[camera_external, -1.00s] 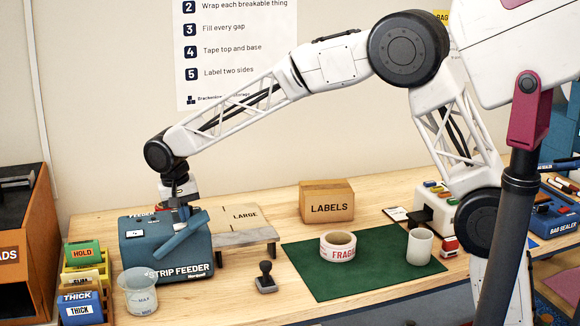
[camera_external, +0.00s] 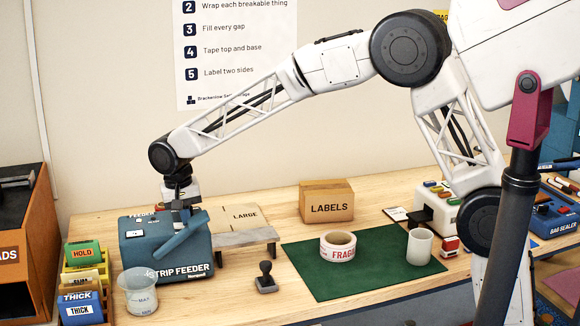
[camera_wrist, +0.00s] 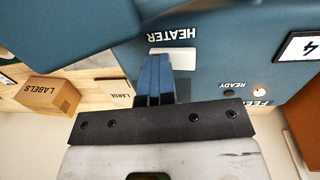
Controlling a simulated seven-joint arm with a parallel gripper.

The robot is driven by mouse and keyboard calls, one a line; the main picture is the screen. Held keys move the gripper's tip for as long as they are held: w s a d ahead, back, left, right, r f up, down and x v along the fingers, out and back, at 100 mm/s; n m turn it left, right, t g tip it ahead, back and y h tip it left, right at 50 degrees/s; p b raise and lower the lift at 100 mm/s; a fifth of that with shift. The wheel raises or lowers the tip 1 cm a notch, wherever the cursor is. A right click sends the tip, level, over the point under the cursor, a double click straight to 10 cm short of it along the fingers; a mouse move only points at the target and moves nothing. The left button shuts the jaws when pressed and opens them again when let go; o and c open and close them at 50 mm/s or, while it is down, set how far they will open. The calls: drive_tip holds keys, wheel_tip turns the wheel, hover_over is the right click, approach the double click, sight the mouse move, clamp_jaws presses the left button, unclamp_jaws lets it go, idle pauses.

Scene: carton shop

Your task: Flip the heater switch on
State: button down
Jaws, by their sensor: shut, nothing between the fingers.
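The blue strip feeder (camera_external: 165,250) stands at the left of the bench, and its top fills much of the wrist view (camera_wrist: 210,20). The HEATER label shows upside down in the wrist view, with a pale switch (camera_wrist: 182,58) beside it. My gripper (camera_wrist: 158,62) is shut and empty, its blue fingertips at the switch, covering part of it. Whether they touch it, and which way the switch is tipped, I cannot tell. In the external view my gripper (camera_external: 180,210) is low over the feeder's top, its tips partly hidden.
A small lamp (camera_wrist: 259,91) by the READY label looks bright. A beaker (camera_external: 138,290) stands in front, and a LARGE carton sheet (camera_external: 240,217) lies to the right. The LABELS box (camera_external: 327,202) is farther right.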

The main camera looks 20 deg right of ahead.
sight(180, 223)
drive_tip(key=shift+a, duration=0.2)
drive_tip(key=shift+a+r, duration=0.15)
drive_tip(key=shift+a, duration=0.45)
drive_tip(key=shift+r, duration=0.2)
wheel_tip(180, 223, up, 14)
drive_tip(key=a, duration=0.2)
drive_tip(key=shift+f, duration=0.25)
idle(0.4)
drive_tip(key=shift+d, duration=0.15)
drive_tip(key=shift+w+d+h, duration=0.1)
drive_tip(key=shift+d+h, duration=0.2)
drive_tip(key=shift+d, duration=0.25)
